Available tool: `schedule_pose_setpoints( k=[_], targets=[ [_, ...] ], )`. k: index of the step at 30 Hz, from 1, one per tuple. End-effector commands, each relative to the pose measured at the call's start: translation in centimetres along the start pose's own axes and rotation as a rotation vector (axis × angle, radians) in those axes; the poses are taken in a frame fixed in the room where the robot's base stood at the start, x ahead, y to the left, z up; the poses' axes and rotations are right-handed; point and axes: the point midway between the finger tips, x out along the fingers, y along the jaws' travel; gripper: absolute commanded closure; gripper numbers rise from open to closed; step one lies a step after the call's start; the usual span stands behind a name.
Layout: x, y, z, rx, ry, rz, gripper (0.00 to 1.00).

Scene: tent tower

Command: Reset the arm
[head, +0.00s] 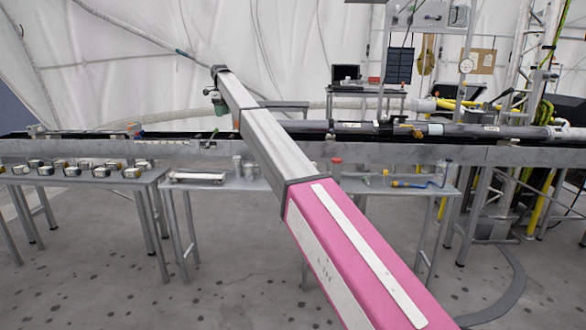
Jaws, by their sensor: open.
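A long boom (275,150) crosses the head view from the bottom right to the upper left. Its near part is bright pink with pale strips, and its far part is silver-grey. A dark fitting with a small green part (220,107) shows at its far end. I cannot tell whether the boom is mine. I can make out no gripper jaws in this view.
A long grey trough (75,148) runs across the middle, with a dark pipe (360,128) along it. In front stand a left table (110,180) with several small blocks and another table (245,186) with small parts. Open speckled floor (110,290) lies at lower left. A metal frame (519,60) stands at right.

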Motion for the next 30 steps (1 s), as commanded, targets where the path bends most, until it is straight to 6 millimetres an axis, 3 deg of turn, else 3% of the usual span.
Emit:
schedule_pose_setpoints(
  k=[8,14,23,30],
  targets=[
    [6.0,0.2,-5.0,-0.115,0.001,0.001,0.51],
    [12.5,0.8,-10.7,-0.255,0.001,0.001,0.51],
    [26.9,4.6,-25.1,-0.607,0.001,0.002,0.51],
    [36.9,10.2,-37.1,-0.920,0.000,0.001,0.51]
  ],
)
